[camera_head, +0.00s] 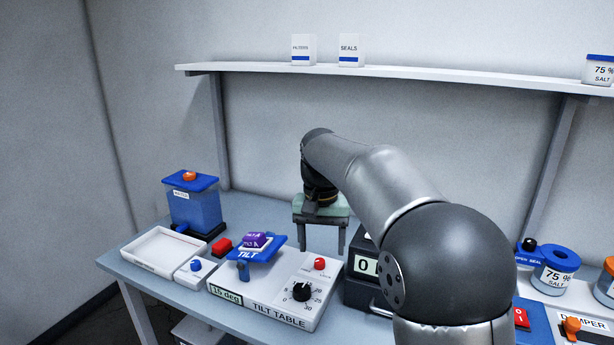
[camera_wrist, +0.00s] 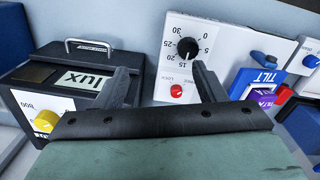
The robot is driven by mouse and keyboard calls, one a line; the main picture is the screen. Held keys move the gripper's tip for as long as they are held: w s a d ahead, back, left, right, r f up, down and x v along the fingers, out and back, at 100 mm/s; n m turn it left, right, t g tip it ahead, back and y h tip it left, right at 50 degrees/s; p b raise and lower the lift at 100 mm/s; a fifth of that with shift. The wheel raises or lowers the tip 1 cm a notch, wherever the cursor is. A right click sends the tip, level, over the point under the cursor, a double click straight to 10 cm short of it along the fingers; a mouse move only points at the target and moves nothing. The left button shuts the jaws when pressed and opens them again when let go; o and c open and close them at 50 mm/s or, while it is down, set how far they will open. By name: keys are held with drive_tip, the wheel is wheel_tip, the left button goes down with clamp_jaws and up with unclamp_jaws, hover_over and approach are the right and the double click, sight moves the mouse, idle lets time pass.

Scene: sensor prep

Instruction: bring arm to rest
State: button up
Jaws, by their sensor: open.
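My gripper (camera_head: 320,245) hangs above the back part of the bench, behind the tilt table and left of the lux meter. Its two dark fingers are spread apart with nothing between them, and they show again in the wrist view (camera_wrist: 162,72). My arm reaches in from the lower right of the head view and covers part of the bench and the wall. In the wrist view the fingers overlap the lux meter (camera_wrist: 58,100) and the tilt table's white panel (camera_wrist: 222,50). Whether they touch anything is hard to tell.
The tilt table (camera_head: 255,290) has a tilted blue plate (camera_head: 268,252) bearing a purple block (camera_head: 256,240). A white tray (camera_head: 150,262) and blue water container (camera_head: 192,207) stand left. Salt jars (camera_head: 552,272) and a damper unit stand right. A shelf (camera_head: 430,74) runs above.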

drive_tip(key=s+d+f, duration=0.4)
drive_tip(key=s, duration=0.6)
drive_tip(key=s+d+f+n, duration=0.1)
drive_tip(key=s+d+f, duration=0.3)
drive_tip(key=s, duration=0.5)
drive_tip(key=s+d+f+n, duration=0.1)
drive_tip(key=s+d+f, duration=0.3)
drive_tip(key=s, duration=0.6)
drive_tip(key=shift+s+f+t, duration=0.15)
drive_tip(key=shift+s+t, duration=0.15)
drive_tip(key=shift+y, duration=0.3)
